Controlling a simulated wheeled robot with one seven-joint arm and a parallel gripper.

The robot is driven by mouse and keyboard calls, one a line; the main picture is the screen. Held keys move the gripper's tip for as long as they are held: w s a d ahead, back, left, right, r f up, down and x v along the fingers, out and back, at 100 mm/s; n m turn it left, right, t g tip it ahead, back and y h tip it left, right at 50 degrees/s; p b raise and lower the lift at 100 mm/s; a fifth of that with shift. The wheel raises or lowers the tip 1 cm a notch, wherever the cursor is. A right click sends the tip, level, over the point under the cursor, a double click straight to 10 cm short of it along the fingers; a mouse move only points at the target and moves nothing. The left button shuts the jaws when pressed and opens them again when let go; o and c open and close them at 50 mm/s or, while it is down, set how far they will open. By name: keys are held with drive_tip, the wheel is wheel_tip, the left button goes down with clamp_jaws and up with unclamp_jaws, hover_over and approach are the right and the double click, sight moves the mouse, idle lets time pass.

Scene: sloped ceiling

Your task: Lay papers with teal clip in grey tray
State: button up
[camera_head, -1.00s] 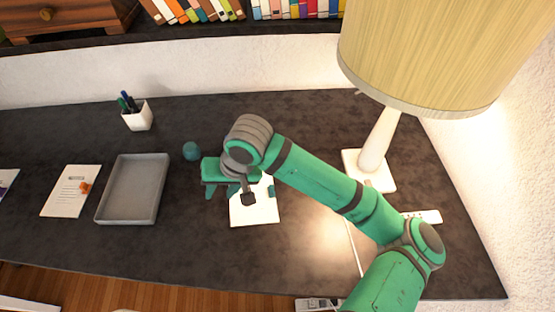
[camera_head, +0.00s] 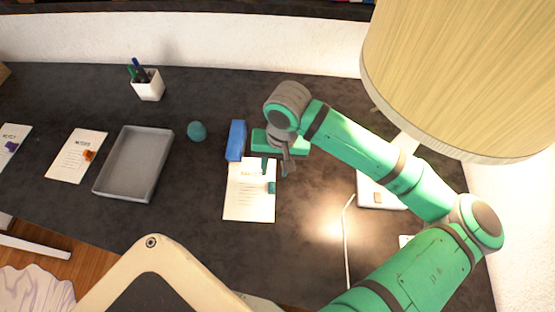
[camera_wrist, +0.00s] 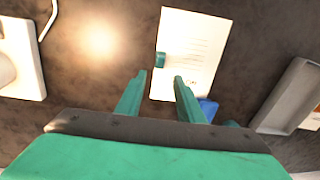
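The white papers (camera_head: 245,200) lie flat on the dark desk, with a teal clip (camera_head: 271,187) on their right edge. In the wrist view the papers (camera_wrist: 192,50) lie beyond my fingers, with the clip (camera_wrist: 160,59) on the near-left edge. My gripper (camera_head: 275,168) is open and empty, near the papers' top right corner; in the wrist view its fingers (camera_wrist: 160,78) are apart, with the clip ahead of the gap. I cannot tell its exact height. The grey tray (camera_head: 134,162) stands left of the papers and is empty; part of it shows in the wrist view (camera_wrist: 287,95).
A blue block (camera_head: 236,140) stands at the papers' top edge. A teal ball (camera_head: 197,131) and a white pen cup (camera_head: 149,86) are behind. Papers with an orange clip (camera_head: 76,155) and a purple clip (camera_head: 14,142) lie left. A large lamp (camera_head: 450,70) stands right.

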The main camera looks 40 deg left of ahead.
sight(272, 182)
drive_tip(key=f, duration=0.8)
drive_tip(key=shift+s+a+f, duration=0.2)
drive_tip(key=shift+s+a, duration=0.05)
drive_tip(key=shift+a, duration=0.1)
clamp_jaws()
drive_tip(key=shift+s+d, duration=0.7)
drive_tip(key=shift+s, duration=0.25)
drive_tip(key=shift+s+d, duration=0.65)
drive_tip(key=shift+s, duration=0.3)
drive_tip(key=shift+s+d, duration=0.7)
drive_tip(key=shift+s, duration=0.25)
unclamp_jaws()
